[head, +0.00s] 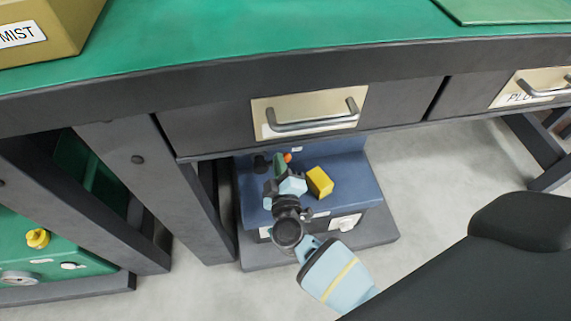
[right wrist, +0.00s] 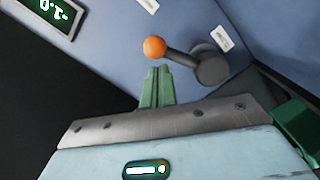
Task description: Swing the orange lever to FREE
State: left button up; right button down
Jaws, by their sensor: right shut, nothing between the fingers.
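The lever's orange ball knob (right wrist: 154,47) sits on a short dark arm that runs right to a round grey pivot (right wrist: 212,67) on a blue panel. In the head view the orange knob (head: 288,157) shows small on the blue unit (head: 350,163) under the bench. My right gripper (head: 280,160) reaches in there. In the right wrist view its green fingers (right wrist: 158,72) are shut with nothing between them, their tips just below the knob. I cannot tell whether they touch it. My left gripper is not in view.
Small white labels (right wrist: 222,38) sit near the pivot, too small to read. A display with green digits (right wrist: 50,12) is at upper left. A yellow block (head: 320,182) is on the blue unit. The bench drawer (head: 200,132) hangs above; a bench leg (head: 160,185) stands left.

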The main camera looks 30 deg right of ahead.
jog(key=shift+d, duration=0.1)
dwell(0.4)
jog(key=shift+s+d+f+m+p, duration=0.1)
jog(key=shift+d+f+m+p, duration=0.2)
jog(key=shift+m+p, duration=0.45)
jog(key=shift+d+f+m, duration=0.15)
jog(key=shift+f+m, duration=0.25)
jog(key=shift+m, duration=0.15)
jog(key=shift+s+d+f+p, duration=0.1)
jog(key=shift+d+f+p, duration=0.1)
jog(key=shift+f+p, duration=0.25)
